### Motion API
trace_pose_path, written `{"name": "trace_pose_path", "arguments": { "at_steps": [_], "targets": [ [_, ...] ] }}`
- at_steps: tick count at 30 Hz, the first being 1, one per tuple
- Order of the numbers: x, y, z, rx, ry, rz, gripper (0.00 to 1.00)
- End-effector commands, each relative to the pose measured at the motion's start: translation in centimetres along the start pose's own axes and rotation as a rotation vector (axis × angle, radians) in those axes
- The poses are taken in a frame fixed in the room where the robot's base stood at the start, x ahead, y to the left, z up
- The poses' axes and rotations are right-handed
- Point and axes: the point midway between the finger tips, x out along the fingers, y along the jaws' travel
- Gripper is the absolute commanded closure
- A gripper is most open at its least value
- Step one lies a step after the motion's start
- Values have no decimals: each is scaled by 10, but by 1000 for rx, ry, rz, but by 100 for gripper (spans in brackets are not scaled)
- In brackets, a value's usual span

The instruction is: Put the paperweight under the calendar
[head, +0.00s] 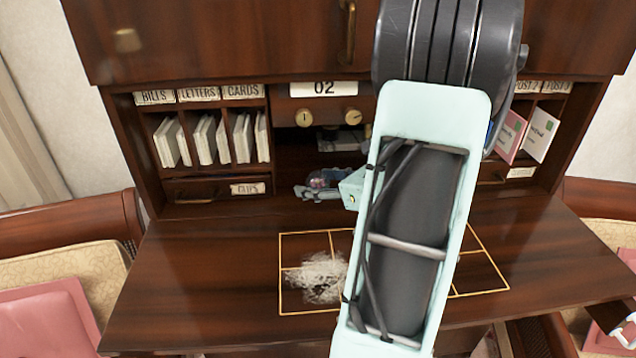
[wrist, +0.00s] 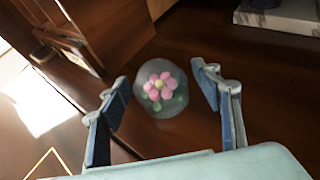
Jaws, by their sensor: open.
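The paperweight is a clear glass dome with a pink flower inside; it shows in the wrist view (wrist: 161,92) and small in the head view (head: 322,178). It rests on dark wood near the desk's back. The calendar (head: 324,89) is the "02" panel with two round knobs below it, above the central opening. My gripper (wrist: 165,82) is open, with one finger on each side of the paperweight in the wrist view. In the head view my gripper (head: 325,192) is small and partly merged with the paperweight.
Pigeonholes with letters (head: 203,138) stand left of the opening; cards (head: 540,135) stand at right. A pale marbled block (wrist: 285,14) lies beyond the paperweight. My arm hides the desk's middle right. The desktop (head: 195,290) is clear at left, beside a whitish patch (head: 318,278).

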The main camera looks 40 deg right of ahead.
Motion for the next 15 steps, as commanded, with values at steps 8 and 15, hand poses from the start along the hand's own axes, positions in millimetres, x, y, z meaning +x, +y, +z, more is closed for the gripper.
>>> {"name": "trace_pose_path", "arguments": {
  "at_steps": [8,15],
  "targets": [
    [-15,-2,4,-2,-1,-4,41],
    [-67,-1,3,-1,-1,-7,41]
  ]
}}
